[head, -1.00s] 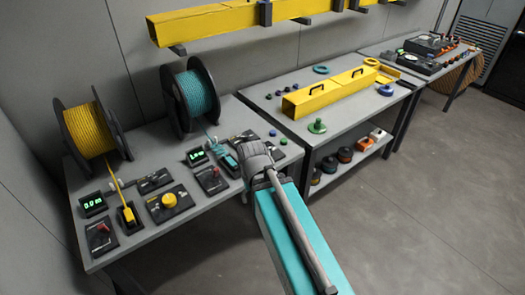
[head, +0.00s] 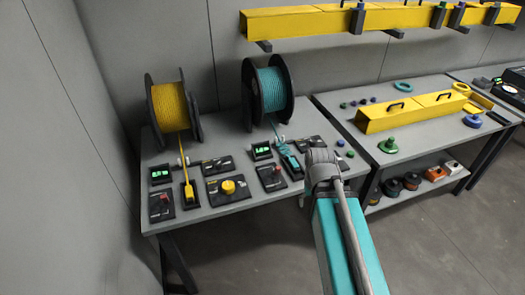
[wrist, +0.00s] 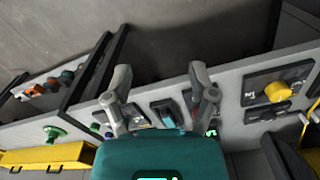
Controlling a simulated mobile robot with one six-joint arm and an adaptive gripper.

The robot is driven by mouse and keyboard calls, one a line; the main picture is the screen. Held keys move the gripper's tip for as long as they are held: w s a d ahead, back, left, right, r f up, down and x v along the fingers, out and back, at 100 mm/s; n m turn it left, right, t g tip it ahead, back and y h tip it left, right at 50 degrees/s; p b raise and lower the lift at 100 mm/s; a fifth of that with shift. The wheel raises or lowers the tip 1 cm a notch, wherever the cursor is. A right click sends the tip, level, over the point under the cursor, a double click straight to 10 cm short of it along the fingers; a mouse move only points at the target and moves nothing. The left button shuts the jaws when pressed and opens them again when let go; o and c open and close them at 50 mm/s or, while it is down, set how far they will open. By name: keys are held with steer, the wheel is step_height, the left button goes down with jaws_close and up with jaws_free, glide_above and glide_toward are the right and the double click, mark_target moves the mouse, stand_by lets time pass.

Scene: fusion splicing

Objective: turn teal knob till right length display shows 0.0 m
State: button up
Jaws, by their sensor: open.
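The right length display (head: 262,151) is lit green beside the teal cable guide, its digits too small to read surely. The teal knob is hidden behind my arm in the head view.
The table (head: 225,207) also holds a yellow knob (head: 228,186), a left display (head: 161,174), red switches and a yellow reel (head: 171,108). The teal reel (head: 269,90) stands behind. A second table with a yellow box (head: 410,110) is to the right. The floor in front is clear.

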steer(key=o, duration=0.4)
steer(key=w+d+n, duration=0.5)
steer(key=w+n, duration=0.1)
steer(key=w, duration=0.4)
steer(key=w+d+r+n+p, duration=0.1)
steer(key=w+d+n, duration=0.4)
steer(key=w, duration=0.6)
steer(key=w+d+n, duration=0.4)
steer(key=w+n, duration=0.4)
steer(key=w, duration=0.3)
steer(key=shift+w+d+r+p, duration=0.1)
steer(key=shift+d+r+p, duration=0.3)
steer(key=shift+f, duration=0.15)
step_height(320, 180, down, 14)
steer(key=b, duration=1.4)
steer(key=shift+r, duration=0.25)
steer(key=shift+c, duration=0.4)
steer(key=c, duration=1)
